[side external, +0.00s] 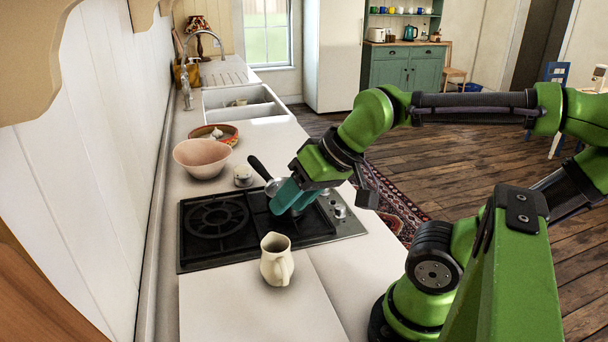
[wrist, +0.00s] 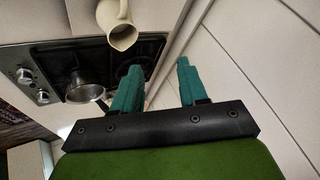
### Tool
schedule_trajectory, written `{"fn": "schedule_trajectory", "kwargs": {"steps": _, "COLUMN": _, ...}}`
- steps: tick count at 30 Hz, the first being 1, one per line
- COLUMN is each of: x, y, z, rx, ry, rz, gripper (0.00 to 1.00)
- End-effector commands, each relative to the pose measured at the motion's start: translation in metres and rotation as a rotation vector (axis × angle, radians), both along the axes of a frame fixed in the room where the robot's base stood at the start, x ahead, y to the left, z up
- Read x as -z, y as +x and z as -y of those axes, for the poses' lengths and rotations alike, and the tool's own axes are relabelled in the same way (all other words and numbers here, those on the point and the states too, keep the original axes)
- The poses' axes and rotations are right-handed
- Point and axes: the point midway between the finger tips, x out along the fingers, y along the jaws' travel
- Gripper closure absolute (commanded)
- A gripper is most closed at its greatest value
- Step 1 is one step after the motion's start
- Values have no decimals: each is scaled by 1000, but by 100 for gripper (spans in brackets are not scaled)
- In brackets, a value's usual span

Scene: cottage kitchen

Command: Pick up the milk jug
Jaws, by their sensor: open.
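The cream milk jug (side external: 276,260) stands upright on the pale counter in front of the stove in the side view. Its handle faces the camera, toward the lower right. In the wrist view the jug (wrist: 119,24) shows at the top, beyond the fingertips. My gripper (side external: 287,200) has teal fingers and is over the right part of the stove, apart from the jug and behind it in the side view. In the wrist view my gripper (wrist: 158,75) is open, with nothing between its fingers.
A black gas stove (side external: 218,228) lies beside the jug, with a dark-handled pan (side external: 261,170) close to my gripper. A pink bowl (side external: 202,158), a small jar (side external: 243,176) and a shallow dish (side external: 213,134) stand farther back. The counter around the jug is clear.

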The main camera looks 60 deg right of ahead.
Motion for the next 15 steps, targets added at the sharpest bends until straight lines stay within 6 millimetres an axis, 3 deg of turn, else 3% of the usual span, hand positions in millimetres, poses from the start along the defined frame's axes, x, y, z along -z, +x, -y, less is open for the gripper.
{"fn": "schedule_trajectory", "kwargs": {"steps": 10, "x": 5, "y": 2, "z": -1, "rx": -6, "ry": -2, "rz": -24, "gripper": 57}}
{"fn": "schedule_trajectory", "kwargs": {"steps": 15, "x": 17, "y": 18, "z": -5, "rx": -5, "ry": -30, "rz": -189, "gripper": 57}}
